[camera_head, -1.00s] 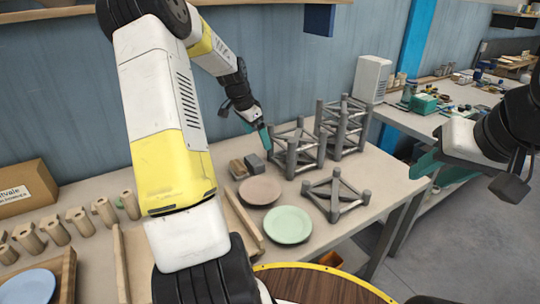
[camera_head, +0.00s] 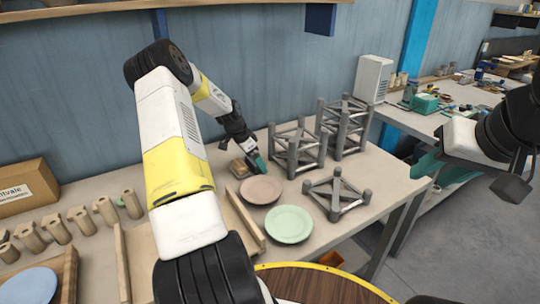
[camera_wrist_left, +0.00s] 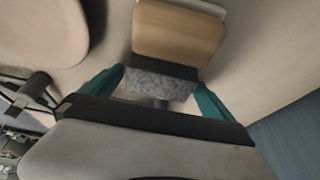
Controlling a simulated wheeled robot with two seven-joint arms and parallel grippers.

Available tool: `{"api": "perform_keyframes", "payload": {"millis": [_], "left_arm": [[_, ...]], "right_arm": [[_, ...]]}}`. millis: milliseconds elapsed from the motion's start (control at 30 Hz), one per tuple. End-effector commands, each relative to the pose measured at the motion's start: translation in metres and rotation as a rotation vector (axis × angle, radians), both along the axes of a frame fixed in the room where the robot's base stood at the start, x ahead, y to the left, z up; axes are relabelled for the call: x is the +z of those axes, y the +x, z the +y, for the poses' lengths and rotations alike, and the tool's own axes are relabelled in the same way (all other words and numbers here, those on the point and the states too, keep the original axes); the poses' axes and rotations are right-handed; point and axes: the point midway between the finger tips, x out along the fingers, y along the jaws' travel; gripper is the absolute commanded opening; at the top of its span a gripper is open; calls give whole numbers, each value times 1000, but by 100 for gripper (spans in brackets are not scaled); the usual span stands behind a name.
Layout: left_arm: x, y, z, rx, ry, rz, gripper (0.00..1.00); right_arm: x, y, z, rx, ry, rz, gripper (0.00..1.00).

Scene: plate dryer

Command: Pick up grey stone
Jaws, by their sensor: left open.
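The grey stone (camera_wrist_left: 160,80) is a speckled grey block, seen in the left wrist view against the edge of a tan wooden block (camera_wrist_left: 178,35). My left gripper (camera_wrist_left: 159,80) is open, with one teal finger on each side of the stone; I cannot tell whether they touch it. In the head view my left gripper (camera_head: 254,162) is low over the table beside the wooden block (camera_head: 238,168) and hides most of the stone. My right gripper (camera_head: 432,165) hangs at the right, away from the stone, with teal fingers; its opening is unclear.
A pinkish plate (camera_head: 261,190) and a green plate (camera_head: 289,225) lie in front of the left gripper. Grey metal frames (camera_head: 297,148) stand just right of it. A wooden rail (camera_head: 243,220) and several wooden pegs (camera_head: 80,220) are at the left.

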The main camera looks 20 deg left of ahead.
Motion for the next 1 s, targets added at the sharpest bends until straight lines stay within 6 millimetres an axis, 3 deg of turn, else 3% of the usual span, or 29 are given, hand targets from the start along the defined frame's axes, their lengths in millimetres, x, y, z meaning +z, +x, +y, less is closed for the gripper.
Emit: {"api": "perform_keyframes", "payload": {"millis": [233, 600, 867, 1000], "left_arm": [[-3, 1, 0, 1, 1, -1, 98], [-2, 1, 0, 1, 1, -1, 25], [1, 2, 0, 0, 2, -3, 25], [18, 2, 0, 1, 3, -5, 25]], "right_arm": [[0, 0, 0, 0, 0, 0, 38], [0, 0, 0, 0, 0, 0, 38], [0, 0, 0, 0, 0, 0, 38], [0, 0, 0, 0, 0, 0, 38]]}}
